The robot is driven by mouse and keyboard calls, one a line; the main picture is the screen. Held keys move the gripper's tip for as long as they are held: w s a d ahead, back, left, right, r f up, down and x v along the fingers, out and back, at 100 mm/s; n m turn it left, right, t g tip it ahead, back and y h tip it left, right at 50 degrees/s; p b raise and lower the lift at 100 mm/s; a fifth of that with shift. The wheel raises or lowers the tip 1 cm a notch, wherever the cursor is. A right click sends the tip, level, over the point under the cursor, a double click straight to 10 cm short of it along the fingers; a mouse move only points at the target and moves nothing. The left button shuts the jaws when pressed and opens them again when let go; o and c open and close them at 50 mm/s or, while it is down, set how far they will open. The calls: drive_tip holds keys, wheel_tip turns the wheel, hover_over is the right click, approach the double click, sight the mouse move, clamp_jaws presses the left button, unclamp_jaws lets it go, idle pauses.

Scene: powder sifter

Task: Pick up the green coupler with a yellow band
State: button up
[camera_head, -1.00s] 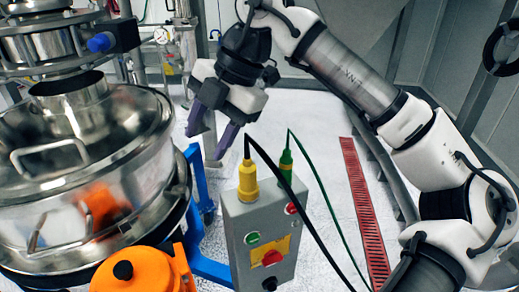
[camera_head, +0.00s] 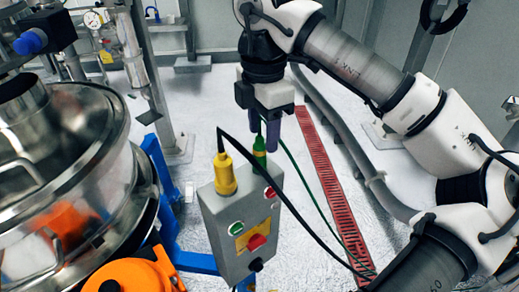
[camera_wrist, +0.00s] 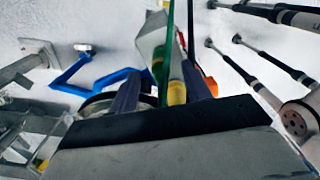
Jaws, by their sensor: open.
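The green coupler with a yellow band (camera_head: 259,152) stands upright on top of the grey control box (camera_head: 232,232), with a thin green cable rising from it. My gripper (camera_head: 263,140) is open, pointing down just above and around the coupler's upper end; its purple fingers partly hide the cable. In the wrist view the green cable (camera_wrist: 168,50) runs between the two spread fingers of my gripper (camera_wrist: 158,82). I cannot tell whether the fingers touch the coupler.
A yellow coupler (camera_head: 225,178) with a black cable stands left of the green one on the same box. The steel sifter (camera_head: 75,160) and an orange part (camera_head: 125,276) are at left. A red floor grating (camera_head: 325,175) and open white floor lie to the right.

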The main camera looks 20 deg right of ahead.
sight(261, 145)
drive_tip(key=shift+a+f+p, duration=0.15)
drive_tip(key=shift+f+p, duration=0.9)
drive_tip(key=shift+f, duration=1.95)
drive_tip(key=c, duration=1)
drive_tip(key=shift+c, duration=0.2)
drive_tip(key=shift+r, duration=0.1)
